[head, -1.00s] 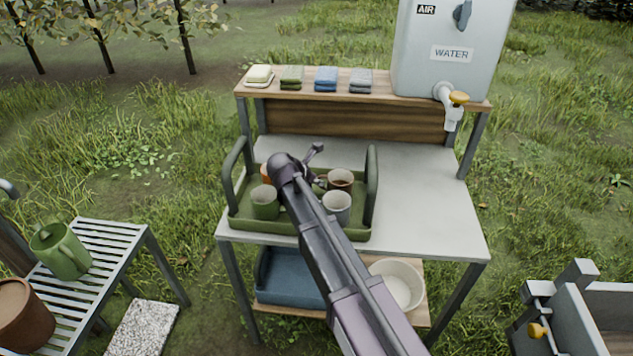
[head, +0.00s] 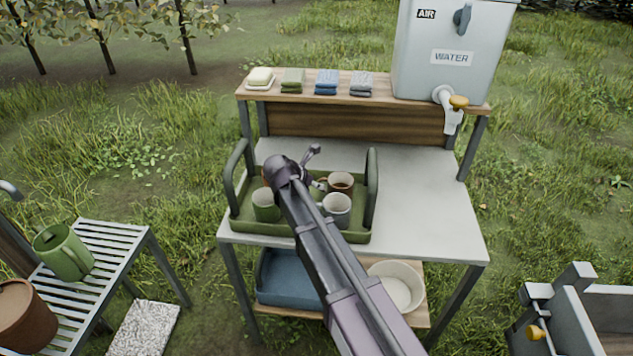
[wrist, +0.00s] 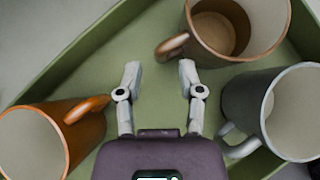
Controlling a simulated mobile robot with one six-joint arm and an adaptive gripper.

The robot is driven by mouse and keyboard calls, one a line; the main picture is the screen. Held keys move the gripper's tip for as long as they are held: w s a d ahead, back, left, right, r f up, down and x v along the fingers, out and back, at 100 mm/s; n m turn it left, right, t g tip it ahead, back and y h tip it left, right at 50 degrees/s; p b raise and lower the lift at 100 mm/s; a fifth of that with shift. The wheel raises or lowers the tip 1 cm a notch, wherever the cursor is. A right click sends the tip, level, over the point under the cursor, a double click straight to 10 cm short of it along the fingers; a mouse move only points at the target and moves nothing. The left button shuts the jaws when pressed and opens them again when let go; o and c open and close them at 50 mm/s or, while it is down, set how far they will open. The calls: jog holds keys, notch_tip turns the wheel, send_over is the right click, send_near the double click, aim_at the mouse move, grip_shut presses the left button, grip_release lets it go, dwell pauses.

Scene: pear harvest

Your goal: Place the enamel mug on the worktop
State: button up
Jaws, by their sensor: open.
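Several mugs stand in a green tray (head: 265,228) on the worktop (head: 430,205). A brown mug (head: 341,184) is at the back right, a grey mug (head: 337,210) in front of it, and a green mug (head: 265,205) at the front left. An orange mug (wrist: 85,145) is mostly hidden behind my arm in the head view. I cannot tell which one is enamel. My gripper (wrist: 160,78) is open and empty over the tray. In the wrist view the handle of the brown mug (wrist: 232,35) lies just ahead of the fingertips; the grey mug (wrist: 275,112) is to their right.
The worktop right of the tray is clear. A shelf (head: 300,90) with folded cloths and a water tank (head: 450,50) stand at the back. A white basin (head: 397,285) and blue bin (head: 288,280) are below. A green jug (head: 62,252) stands on the slatted bench at left.

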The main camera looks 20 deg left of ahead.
jog(key=p+v, duration=0.7)
jog(key=v, duration=0.5)
jog(key=shift+f+p, duration=0.15)
jog(key=shift+p, duration=0.2)
jog(key=shift+s, duration=0.15)
